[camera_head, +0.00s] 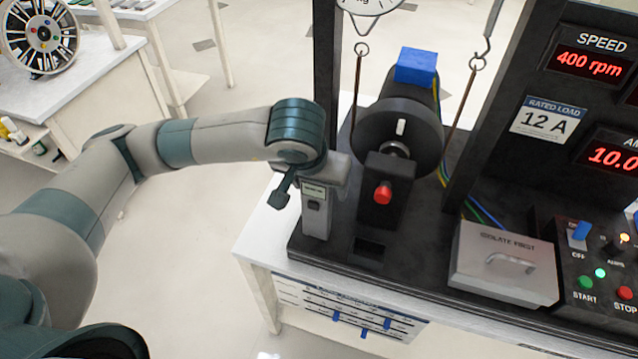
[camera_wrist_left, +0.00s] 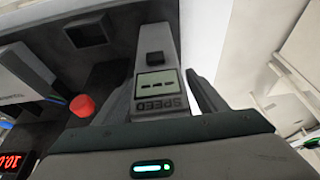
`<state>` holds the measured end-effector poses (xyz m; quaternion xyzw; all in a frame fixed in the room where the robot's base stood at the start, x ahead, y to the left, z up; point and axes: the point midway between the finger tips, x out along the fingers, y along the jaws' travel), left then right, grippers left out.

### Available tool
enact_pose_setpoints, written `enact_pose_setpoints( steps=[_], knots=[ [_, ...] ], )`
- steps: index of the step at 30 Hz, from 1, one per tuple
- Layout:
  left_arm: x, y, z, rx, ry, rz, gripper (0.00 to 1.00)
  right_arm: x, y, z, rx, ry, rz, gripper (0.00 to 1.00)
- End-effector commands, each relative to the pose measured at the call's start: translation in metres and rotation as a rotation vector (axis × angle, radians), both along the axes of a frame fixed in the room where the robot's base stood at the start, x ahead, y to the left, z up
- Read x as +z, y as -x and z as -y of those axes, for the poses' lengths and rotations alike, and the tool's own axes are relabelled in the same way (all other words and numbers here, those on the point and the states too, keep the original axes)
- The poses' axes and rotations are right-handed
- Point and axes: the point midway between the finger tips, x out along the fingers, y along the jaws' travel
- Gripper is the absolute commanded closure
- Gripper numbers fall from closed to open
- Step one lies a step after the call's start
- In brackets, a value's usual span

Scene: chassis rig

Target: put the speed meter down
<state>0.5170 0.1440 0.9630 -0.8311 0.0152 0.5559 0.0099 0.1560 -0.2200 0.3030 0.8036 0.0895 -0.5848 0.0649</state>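The speed meter (camera_head: 316,214) is a light grey, boxy handheld unit. In the head view it appears upright at the left front corner of the black rig base; its exact contact there is unclear. In the left wrist view the speed meter (camera_wrist_left: 157,88) shows a display with dashes and the word SPEED, between my fingers. My left gripper (camera_head: 300,190) is around its upper part. One finger stands clear to the left of the meter with a visible gap, so the gripper (camera_wrist_left: 160,82) looks open. The other finger is hidden in the head view. My right gripper is out of view.
A motor with a red-tipped part (camera_head: 383,193) stands close right of the meter. A hanging dial scale (camera_head: 368,4), hooks and a dark post are behind. A grey lidded box (camera_head: 503,264) and a button panel (camera_head: 600,275) lie right. The white table edge (camera_head: 262,245) is left.

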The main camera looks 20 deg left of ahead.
Motion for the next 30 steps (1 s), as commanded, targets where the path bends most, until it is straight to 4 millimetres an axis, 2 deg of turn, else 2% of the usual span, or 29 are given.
enact_pose_setpoints(
  steps=[8, 12, 16, 24, 30],
  knots=[
    [0.002, 0.000, 0.000, 0.000, 0.000, 0.000, 0.35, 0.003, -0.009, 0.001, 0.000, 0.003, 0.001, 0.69],
    [0.005, 0.000, 0.000, 0.000, 0.000, 0.001, 0.35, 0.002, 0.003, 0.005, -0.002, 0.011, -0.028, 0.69],
    [0.025, 0.008, 0.001, -0.002, 0.002, 0.007, 0.35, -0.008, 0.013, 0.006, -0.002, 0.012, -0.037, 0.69],
    [0.073, 0.028, -0.001, -0.001, 0.001, 0.006, 0.35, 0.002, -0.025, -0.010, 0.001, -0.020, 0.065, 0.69],
    [0.098, 0.038, -0.001, 0.000, 0.000, 0.005, 0.35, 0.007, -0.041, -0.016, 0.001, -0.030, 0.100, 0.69]
  ],
)
